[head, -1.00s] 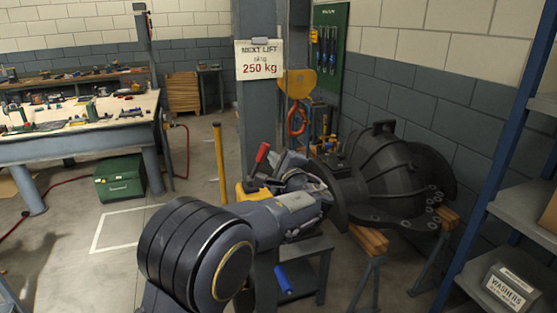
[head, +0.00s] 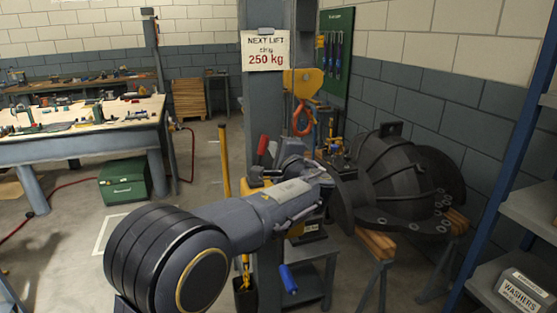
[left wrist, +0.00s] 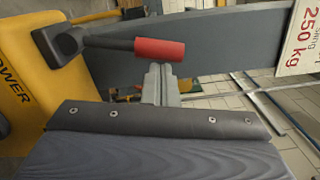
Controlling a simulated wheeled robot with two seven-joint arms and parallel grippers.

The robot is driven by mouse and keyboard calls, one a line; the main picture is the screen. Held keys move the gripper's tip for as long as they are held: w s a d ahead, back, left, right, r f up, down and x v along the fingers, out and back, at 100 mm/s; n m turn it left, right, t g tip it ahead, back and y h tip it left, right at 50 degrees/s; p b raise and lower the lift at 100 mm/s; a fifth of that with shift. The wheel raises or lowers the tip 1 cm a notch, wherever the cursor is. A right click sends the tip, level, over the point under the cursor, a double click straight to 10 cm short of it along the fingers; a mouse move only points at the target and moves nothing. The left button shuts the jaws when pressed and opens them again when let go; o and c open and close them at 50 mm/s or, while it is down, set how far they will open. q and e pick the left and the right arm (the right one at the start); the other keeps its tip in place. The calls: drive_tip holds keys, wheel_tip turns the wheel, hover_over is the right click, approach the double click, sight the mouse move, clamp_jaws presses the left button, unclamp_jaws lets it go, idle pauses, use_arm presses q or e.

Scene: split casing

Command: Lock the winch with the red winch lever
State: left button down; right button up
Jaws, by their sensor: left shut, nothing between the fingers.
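The red winch lever has a red grip (left wrist: 160,50) on a dark arm. In the left wrist view its pivot is on the yellow winch (left wrist: 25,75) at the left. In the head view the red grip (head: 263,145) stands nearly upright beside the grey post, above a small visible part of the yellow winch (head: 254,184). My left gripper (left wrist: 161,76) is shut and empty. Its fingertips appear just below the red grip in the wrist view; I cannot tell whether they touch it. In the head view my left arm hides much of the winch. My right gripper is out of view.
A grey post (head: 262,105) carries a 250 kg sign (head: 265,51). A black casing (head: 400,185) rests on wooden-topped stands at the right. A blue handle (head: 288,279) shows below my arm. A blue-framed shelf (head: 510,150) stands at the far right.

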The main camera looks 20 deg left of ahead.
use_arm(q)
drive_tip(key=s+a+n+b, duration=0.3)
drive_tip(key=a+n+b, duration=0.2)
drive_tip(key=b, duration=0.8)
drive_tip(key=shift+s+a+r+n+b, duration=0.35)
drive_tip(key=shift+r+n, duration=0.1)
drive_tip(key=shift+n, duration=1.15)
